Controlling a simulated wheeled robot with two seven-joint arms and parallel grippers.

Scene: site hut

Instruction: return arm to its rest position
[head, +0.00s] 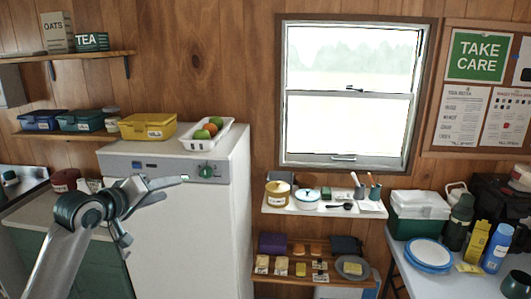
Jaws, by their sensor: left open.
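My left arm reaches up from the bottom left, and its gripper (172,187) is open and empty. It shows in front of the upper part of the white fridge-like cabinet (200,230), below the white basket of fruit (225,138) on top. I cannot tell how far the gripper is from the cabinet front. My right gripper is not in view.
A yellow box (147,126) also stands on the cabinet. Left are wall shelves (80,135) and a counter with green doors (100,270). Right are laden shelves under the window (350,95) and a table (430,285) with plates and bottles.

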